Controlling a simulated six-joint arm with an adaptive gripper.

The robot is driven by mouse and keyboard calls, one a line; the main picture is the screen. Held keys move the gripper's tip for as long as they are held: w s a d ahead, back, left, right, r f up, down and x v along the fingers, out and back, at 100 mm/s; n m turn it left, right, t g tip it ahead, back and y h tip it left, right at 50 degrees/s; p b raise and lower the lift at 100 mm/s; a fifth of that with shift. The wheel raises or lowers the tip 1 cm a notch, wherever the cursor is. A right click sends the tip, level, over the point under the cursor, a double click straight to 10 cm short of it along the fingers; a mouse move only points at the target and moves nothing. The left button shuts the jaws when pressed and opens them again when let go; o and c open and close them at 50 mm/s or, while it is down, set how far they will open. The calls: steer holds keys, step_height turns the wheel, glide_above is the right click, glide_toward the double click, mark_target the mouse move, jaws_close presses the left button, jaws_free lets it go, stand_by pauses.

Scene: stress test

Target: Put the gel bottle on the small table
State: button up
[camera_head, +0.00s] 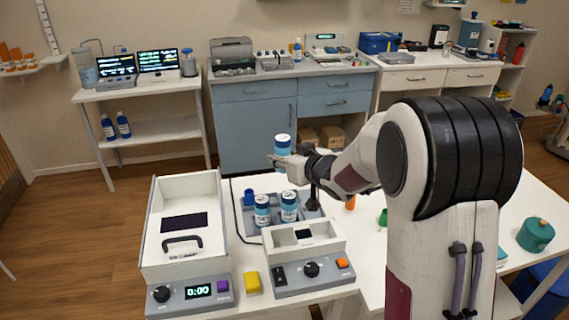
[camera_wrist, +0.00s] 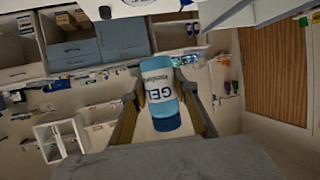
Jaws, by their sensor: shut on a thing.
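The gel bottle (camera_head: 282,146) is a light-blue bottle with a white label and a blue cap. My gripper (camera_head: 287,162) is shut on it and holds it in the air above the front worktable. In the wrist view the bottle (camera_wrist: 160,88) sits between both fingers of my gripper (camera_wrist: 160,82), its "GEL" lettering upside down in the picture. A small white table (camera_head: 140,90) with a lower shelf stands at the back left, apart from the bottle. I cannot tell for certain that it is the small table named.

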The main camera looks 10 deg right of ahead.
steer(key=shift+w+d+r+n+y, duration=0.1)
steer(key=shift+w+r+n+y, duration=0.25)
steer(key=shift+w+n+y, duration=0.25)
steer(key=shift+w+d+n+g+y, duration=0.1)
steer(key=shift+w+n+g+y, duration=0.3)
steer(key=shift+y, duration=0.1)
steer(key=shift+w+d+f+n+g+y, duration=0.1)
steer(key=shift+w+d+n+g+y, duration=0.15)
steer(key=shift+n+y, duration=0.3)
steer(key=shift+s+d+f+n+g+y, duration=0.25)
steer(key=shift+f+n+g+y, duration=0.1)
steer(key=shift+n+y, duration=0.1)
steer(key=n+g+y, duration=0.4)
steer(key=n, duration=0.1)
glide_above(314, 216)
step_height(314, 216, down, 8)
steer(key=shift+f+m, duration=0.2)
steer(key=shift+m, duration=0.1)
steer(key=shift+f, duration=3.25)
steer(key=shift+f, duration=0.4)
